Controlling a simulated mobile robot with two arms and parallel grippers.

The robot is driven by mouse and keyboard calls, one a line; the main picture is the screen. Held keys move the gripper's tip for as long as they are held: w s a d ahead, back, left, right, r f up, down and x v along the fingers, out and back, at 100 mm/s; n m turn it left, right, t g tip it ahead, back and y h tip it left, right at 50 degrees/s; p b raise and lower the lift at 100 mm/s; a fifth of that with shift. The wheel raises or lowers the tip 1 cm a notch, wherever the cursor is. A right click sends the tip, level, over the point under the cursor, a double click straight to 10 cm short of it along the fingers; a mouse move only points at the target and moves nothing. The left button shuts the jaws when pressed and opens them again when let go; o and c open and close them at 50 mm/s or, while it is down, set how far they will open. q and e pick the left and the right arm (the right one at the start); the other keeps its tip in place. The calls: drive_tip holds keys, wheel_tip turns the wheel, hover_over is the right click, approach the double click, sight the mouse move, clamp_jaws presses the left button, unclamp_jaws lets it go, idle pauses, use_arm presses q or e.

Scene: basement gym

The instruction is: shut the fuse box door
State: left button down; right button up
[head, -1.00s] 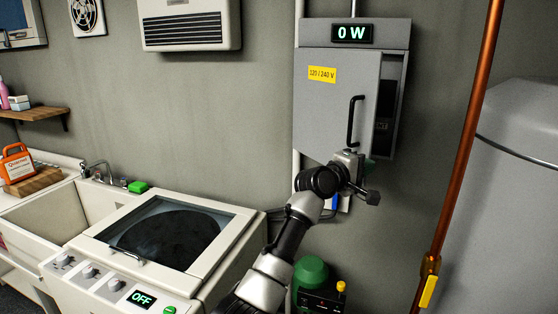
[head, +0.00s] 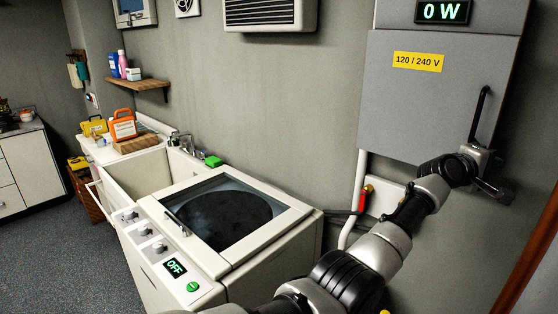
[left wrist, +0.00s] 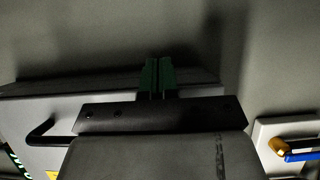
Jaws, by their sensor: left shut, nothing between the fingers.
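The grey fuse box door (head: 412,112) fills the upper right of the head view, with a yellow "120 / 240 V" label and a black upright handle (head: 480,115). It looks flush or nearly so with the box; no dark opening shows, but I cannot tell whether it is fully shut. My left gripper (head: 490,178) is at the door's lower right corner, below the handle. In the left wrist view its green-tipped fingers (left wrist: 157,75) are together and empty, near the door's edge. Whether they touch it is unclear. The handle also shows there (left wrist: 42,132). My right gripper is out of view.
The box's display (head: 442,12) reads 0 W. A white washer (head: 240,262) with an "OFF" display stands below left, beside a sink (head: 140,170). A copper pipe (head: 535,255) runs at the lower right.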

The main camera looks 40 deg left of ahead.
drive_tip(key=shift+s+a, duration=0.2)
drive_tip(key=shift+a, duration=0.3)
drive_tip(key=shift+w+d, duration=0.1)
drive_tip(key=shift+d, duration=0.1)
